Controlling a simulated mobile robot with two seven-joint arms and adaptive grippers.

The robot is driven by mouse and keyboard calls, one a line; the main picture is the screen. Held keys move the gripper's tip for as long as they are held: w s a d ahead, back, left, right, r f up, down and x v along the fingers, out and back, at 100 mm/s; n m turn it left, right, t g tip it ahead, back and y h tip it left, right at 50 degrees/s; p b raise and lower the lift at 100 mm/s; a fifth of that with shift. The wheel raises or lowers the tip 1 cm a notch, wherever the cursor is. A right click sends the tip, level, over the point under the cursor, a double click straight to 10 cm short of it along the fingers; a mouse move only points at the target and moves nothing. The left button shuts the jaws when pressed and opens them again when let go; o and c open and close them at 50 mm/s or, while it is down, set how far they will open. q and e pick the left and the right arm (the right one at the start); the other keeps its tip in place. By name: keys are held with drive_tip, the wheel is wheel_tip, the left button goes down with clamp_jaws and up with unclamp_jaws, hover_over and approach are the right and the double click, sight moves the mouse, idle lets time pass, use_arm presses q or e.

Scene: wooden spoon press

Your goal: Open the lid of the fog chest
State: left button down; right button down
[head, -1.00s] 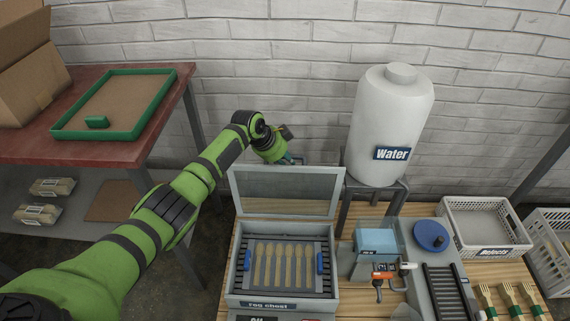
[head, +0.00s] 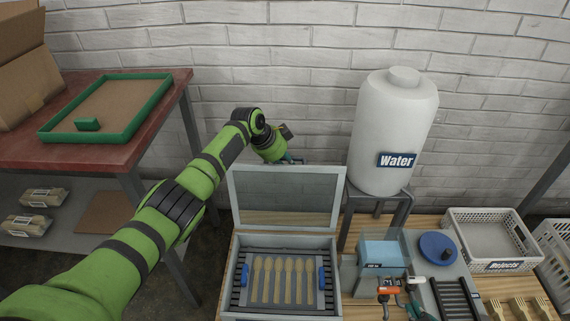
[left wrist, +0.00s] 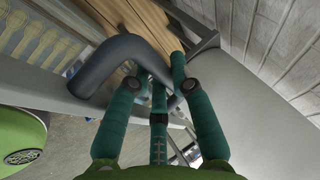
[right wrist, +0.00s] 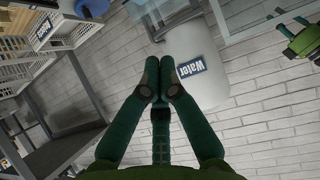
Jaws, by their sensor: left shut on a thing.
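The fog chest (head: 235,290) is a grey box at the bottom centre of the head view. Its lid (head: 287,196), a grey frame with a clear pane, stands raised at the back edge. Inside, several wooden spoons (head: 288,280) lie in a rack with blue end grips. My left gripper (head: 292,160) is behind the lid's top edge, partly hidden. In the left wrist view its fingers (left wrist: 155,82) are shut on a grey bent handle (left wrist: 100,75). In the right wrist view my right gripper (right wrist: 158,90) has its fingertips together, with nothing seen between them.
A white water tank (head: 392,130) stands on a stand right of the lid. A small press with a blue block (head: 383,254) is right of the chest, then a white crate (head: 490,240). A red table (head: 150,125) with a green-rimmed tray (head: 60,130) is at the left.

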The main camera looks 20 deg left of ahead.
use_arm(q)
drive_tip(key=shift+w+r, duration=0.25)
drive_tip(key=shift+w, duration=0.1)
use_arm(e)
drive_tip(key=shift+w+a+r+t+y, duration=0.15)
drive_tip(key=shift+w+a+r+t, duration=0.15)
drive_tip(key=shift+r, duration=0.25)
drive_tip(key=shift+w+a+r+t+y, duration=0.15)
drive_tip(key=shift+w+r+t, duration=0.2)
drive_tip(key=shift+r, duration=0.2)
drive_tip(key=shift+w+a+r+t+y, duration=0.1)
drive_tip(key=shift+w+a+r+t, duration=0.2)
drive_tip(key=shift+r, duration=0.25)
use_arm(q)
drive_tip(key=c, duration=1.1)
unclamp_jaws()
drive_tip(key=shift+s, duration=0.1)
use_arm(e)
drive_tip(key=shift+d, duration=0.1)
use_arm(q)
drive_tip(key=shift+f, duration=0.15)
drive_tip(key=v, duration=1.2)
use_arm(e)
drive_tip(key=shift+s, duration=0.1)
